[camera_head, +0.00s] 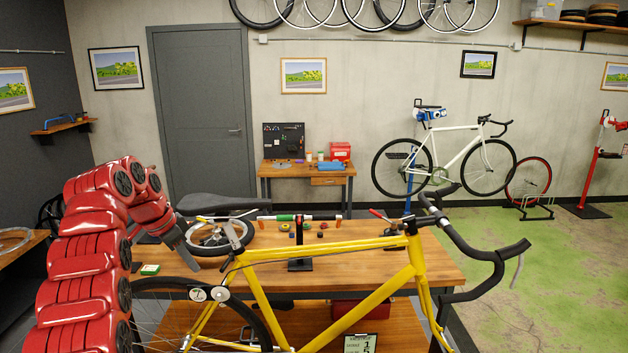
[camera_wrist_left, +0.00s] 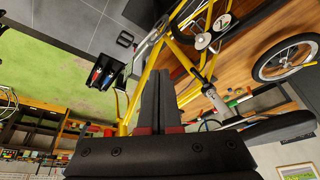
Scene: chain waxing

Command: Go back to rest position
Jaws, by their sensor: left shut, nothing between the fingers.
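My left gripper (camera_head: 195,260) hangs from my red left arm at the left of the head view, with its dark fingers pointing down and to the right. It shows left of the yellow bicycle's saddle post, near the wheel lying on the wooden workbench. In the left wrist view the two black fingers (camera_wrist_left: 158,78) lie side by side, shut, with nothing between them. The yellow bicycle (camera_head: 330,245) stands in front of the workbench (camera_head: 400,268); its frame also shows beyond the fingers in the wrist view (camera_wrist_left: 186,58). My right gripper is in neither view.
Green floor (camera_head: 560,290) is open at the right.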

